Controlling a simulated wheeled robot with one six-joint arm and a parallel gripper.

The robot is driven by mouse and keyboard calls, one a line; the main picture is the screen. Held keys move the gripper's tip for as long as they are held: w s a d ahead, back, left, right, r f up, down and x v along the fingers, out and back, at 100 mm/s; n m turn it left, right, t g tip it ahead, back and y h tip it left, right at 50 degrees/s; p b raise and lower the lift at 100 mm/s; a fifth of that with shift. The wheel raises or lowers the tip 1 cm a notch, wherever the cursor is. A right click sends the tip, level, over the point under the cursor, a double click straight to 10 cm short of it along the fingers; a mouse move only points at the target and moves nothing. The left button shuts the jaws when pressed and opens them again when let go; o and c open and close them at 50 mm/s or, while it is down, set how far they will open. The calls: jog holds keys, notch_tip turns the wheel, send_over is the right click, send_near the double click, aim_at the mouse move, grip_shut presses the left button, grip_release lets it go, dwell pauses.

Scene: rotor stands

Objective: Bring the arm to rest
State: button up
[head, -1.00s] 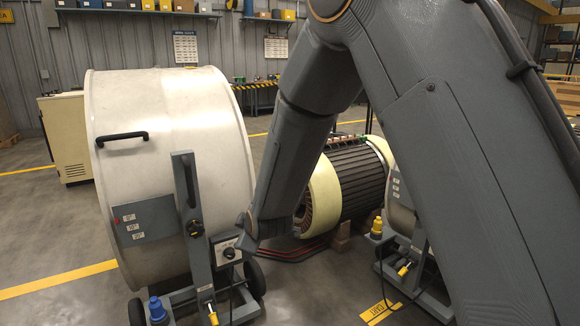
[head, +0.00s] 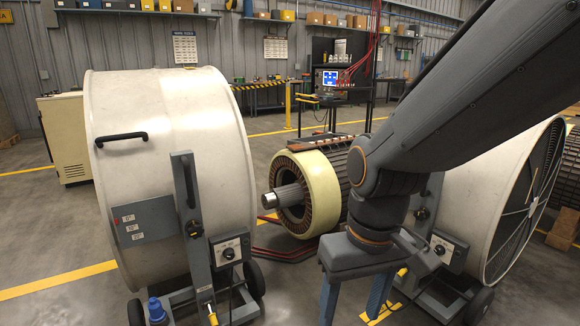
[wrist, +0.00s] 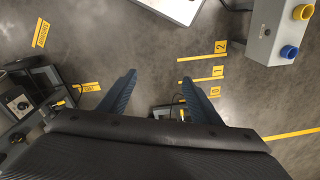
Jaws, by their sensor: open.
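My gripper (head: 353,299) hangs low at the right of centre in the head view, with its jaws pointing down. In the wrist view its two blue-grey fingers (wrist: 160,92) stand well apart with only floor and part of a stand showing between them. The gripper is open and holds nothing. In the head view my arm comes in from the upper right and bends down to the gripper, in front of the right-hand drum fan's stand.
A large white drum fan (head: 170,110) stands at the left on a wheeled stand; another drum fan (head: 490,200) is at the right. A rotor-like machine (head: 310,190) with cream ends lies between them.

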jog(key=s+d+r+m+p, duration=0.2)
jog(key=d+r+p, duration=0.6)
jog(key=p, duration=0.7)
jog(key=shift+s+d+r+m+g+h+p, duration=0.15)
jog(key=shift+d+r+m+g+h+p, duration=0.2)
jog(key=shift+d+m, duration=0.35)
